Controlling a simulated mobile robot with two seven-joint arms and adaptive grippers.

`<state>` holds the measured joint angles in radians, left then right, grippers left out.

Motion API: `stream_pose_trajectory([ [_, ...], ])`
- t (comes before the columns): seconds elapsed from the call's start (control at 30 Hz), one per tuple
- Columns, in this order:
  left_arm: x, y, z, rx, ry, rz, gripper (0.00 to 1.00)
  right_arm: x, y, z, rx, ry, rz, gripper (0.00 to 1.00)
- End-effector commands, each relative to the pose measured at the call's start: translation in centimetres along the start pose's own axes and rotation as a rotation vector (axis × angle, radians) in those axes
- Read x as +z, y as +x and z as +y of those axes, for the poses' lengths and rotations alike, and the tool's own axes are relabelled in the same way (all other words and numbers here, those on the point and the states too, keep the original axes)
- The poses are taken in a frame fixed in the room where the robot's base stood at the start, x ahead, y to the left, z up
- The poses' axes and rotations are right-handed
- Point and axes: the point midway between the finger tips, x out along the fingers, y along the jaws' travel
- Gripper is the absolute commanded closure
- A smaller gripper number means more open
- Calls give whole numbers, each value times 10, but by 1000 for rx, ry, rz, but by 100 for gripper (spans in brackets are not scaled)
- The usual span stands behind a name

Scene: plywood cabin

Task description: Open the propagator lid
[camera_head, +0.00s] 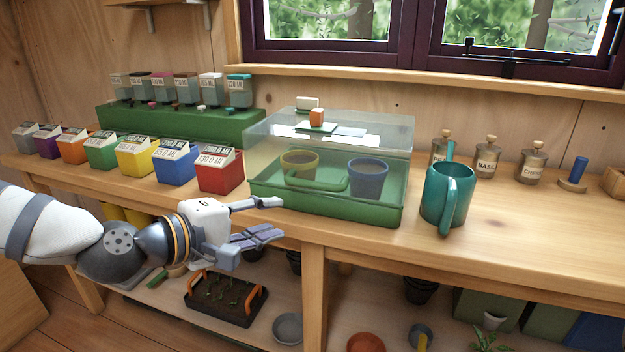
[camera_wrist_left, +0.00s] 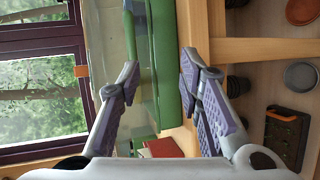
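The propagator has a green tray (camera_head: 320,205) and a clear lid (camera_head: 370,132), shut on top. A yellow pot (camera_head: 299,160) and a blue pot (camera_head: 368,178) show inside. A small orange block (camera_head: 316,118) and a white piece (camera_head: 307,103) show at the lid's top. My left gripper (camera_head: 278,218) is open and empty, in front of the tray's left front corner. In the left wrist view the tray (camera_wrist_left: 165,50) lies beyond the open fingers (camera_wrist_left: 158,82), with the clear lid (camera_wrist_left: 115,40) to its left. Contact cannot be told. My right gripper is not in view.
A teal watering can (camera_head: 448,195) stands right of the propagator. Several coloured boxes, including a red one (camera_head: 220,171), stand to its left. Labelled jars (camera_head: 487,156) stand behind right. The bench (camera_head: 500,235) is clear at the front right. A lower shelf holds a seedling tray (camera_head: 225,298).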

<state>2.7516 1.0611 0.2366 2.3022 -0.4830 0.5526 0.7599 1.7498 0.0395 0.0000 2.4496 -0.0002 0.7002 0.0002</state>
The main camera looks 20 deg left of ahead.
Motion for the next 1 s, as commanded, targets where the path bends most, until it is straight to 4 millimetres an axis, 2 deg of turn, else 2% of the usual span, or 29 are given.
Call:
stream_pose_trajectory([
  [0.03,-6,-2,18,52,-25,7,67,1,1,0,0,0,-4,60],
  [0.07,-8,-3,25,72,-36,9,67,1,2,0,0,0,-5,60],
  [0.17,-11,4,30,89,-47,10,67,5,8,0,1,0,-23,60],
  [0.27,-10,27,25,79,-47,7,67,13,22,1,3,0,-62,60],
  [0.4,-10,64,28,79,-44,8,67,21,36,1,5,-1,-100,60],
  [0.6,-11,103,37,85,-44,10,67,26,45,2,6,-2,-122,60],
  [0.73,-11,114,41,88,-45,10,67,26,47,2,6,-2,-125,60],
  [1.0,-11,115,43,91,-45,10,67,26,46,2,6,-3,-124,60],
])
